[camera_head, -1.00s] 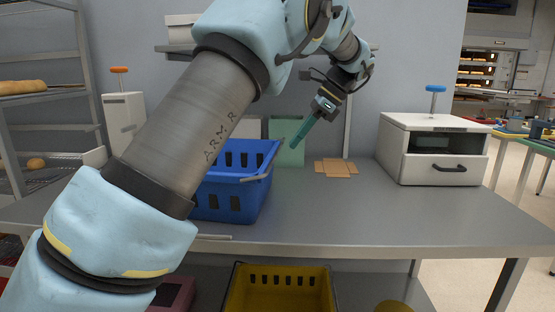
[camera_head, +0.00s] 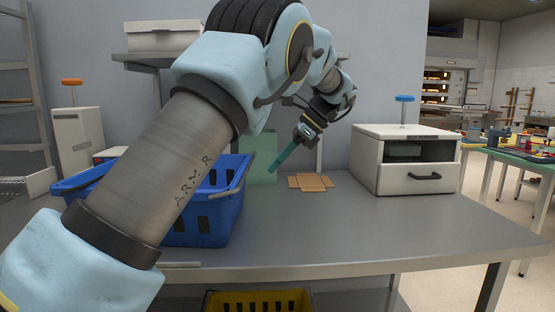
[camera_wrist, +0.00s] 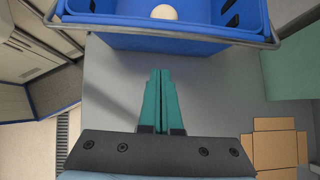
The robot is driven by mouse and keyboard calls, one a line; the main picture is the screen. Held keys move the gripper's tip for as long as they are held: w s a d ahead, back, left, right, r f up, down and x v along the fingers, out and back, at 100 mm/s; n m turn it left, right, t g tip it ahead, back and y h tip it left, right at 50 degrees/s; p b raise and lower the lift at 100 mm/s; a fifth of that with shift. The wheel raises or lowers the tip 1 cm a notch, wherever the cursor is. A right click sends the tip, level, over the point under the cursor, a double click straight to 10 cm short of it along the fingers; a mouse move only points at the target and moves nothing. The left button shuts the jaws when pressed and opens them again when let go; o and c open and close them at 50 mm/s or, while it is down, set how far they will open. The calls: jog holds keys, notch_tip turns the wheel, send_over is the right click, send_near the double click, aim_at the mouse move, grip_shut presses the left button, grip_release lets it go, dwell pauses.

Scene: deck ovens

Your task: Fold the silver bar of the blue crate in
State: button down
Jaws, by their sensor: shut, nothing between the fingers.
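The blue crate (camera_head: 215,231) stands on the grey table, partly hidden behind my arm in the head view. Its silver bar (camera_head: 241,180) shows at the crate's right side and sticks out past the rim. In the wrist view the bar (camera_wrist: 168,38) runs across the near wall of the crate (camera_wrist: 150,45), outside the rim. A round pale thing (camera_wrist: 164,12) lies inside the crate. My gripper (camera_head: 270,172) has teal fingers, shut and empty, to the right of the crate. In the wrist view the fingertips (camera_wrist: 160,72) point at the bar, apart from it.
A flat cardboard piece (camera_head: 311,182) lies right of the crate, before a green panel (camera_head: 262,155). A white cabinet with a drawer (camera_head: 404,160) stands at the table's right. A yellow crate (camera_head: 258,302) is below. The front right tabletop is clear.

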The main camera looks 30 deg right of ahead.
jog(key=x, duration=0.7)
jog(key=r, duration=0.2)
jog(key=r+p, duration=0.1)
jog(key=r, duration=0.1)
jog(key=shift+w+a+r, duration=0.1)
jog(key=shift+w+a, duration=0.05)
jog(key=shift+a, duration=0.1)
jog(key=shift+r+h+p, duration=0.3)
jog(key=shift+p, duration=0.35)
jog(key=shift+w+a+r+g+h+p, duration=0.1)
jog(key=shift+r+g+h+p, duration=0.05)
jog(key=shift+g+h+p, duration=0.2)
